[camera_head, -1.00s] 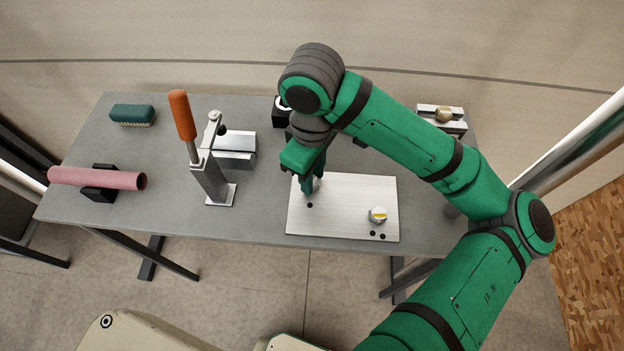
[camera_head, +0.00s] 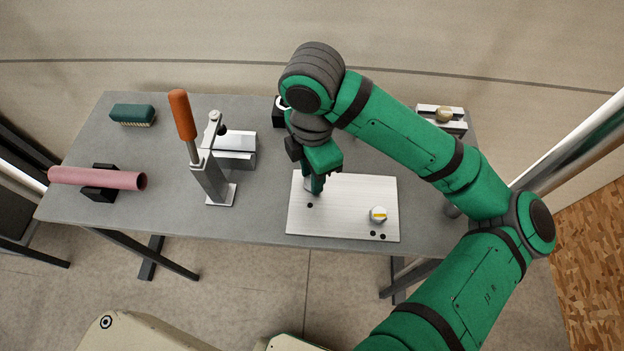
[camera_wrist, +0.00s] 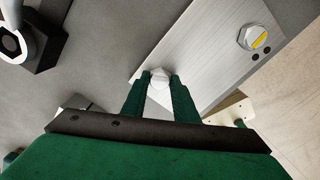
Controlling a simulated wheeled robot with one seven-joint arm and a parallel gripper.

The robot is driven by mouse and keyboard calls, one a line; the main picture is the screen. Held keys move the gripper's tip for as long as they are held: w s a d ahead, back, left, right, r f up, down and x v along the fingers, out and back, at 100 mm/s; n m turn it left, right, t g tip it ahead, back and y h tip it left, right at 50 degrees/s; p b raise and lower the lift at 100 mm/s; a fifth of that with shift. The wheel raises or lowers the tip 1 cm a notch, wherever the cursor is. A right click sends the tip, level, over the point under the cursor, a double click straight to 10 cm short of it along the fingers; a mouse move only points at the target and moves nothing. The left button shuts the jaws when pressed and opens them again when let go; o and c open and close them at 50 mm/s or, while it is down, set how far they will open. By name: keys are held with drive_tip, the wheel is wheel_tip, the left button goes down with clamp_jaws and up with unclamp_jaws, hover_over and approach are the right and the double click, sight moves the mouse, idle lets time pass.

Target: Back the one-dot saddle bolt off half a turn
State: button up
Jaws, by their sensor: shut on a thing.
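The silver saddle plate (camera_head: 345,190) lies on the grey table, and it also shows in the wrist view (camera_wrist: 205,55). One black dot (camera_head: 310,205) marks its left part, beside the bolt under my gripper. My gripper (camera_head: 316,190) points down there. In the wrist view its two green fingers (camera_wrist: 160,82) are shut on the pale head of the one-dot bolt (camera_wrist: 159,78). The fingers hide much of this bolt in the head view. The two-dot bolt (camera_head: 378,214), with a yellow stripe, stands on the plate's right part, apart from my gripper; it also shows in the wrist view (camera_wrist: 258,39).
A toggle clamp with an orange handle (camera_head: 182,115) stands left of the plate. A pink tube (camera_head: 115,179) rests on a black block at far left. A green brush (camera_head: 132,113) lies behind it. A fixture with a brass knob (camera_head: 444,114) sits at back right.

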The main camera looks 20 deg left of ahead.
drive_tip(key=shift+a+n, duration=0.1)
drive_tip(key=shift+n, duration=0.2)
drive_tip(key=n, duration=0.6)
drive_tip(key=o, duration=0.9)
drive_tip(key=shift+s+n, duration=0.1)
drive_tip(key=shift+n, duration=0.2)
drive_tip(key=shift+c, duration=0.2)
drive_tip(key=shift+r, duration=0.15)
drive_tip(key=shift+r, duration=2.9)
wheel_tip(320, 180, up, 11)
drive_tip(key=shift+f, duration=0.1)
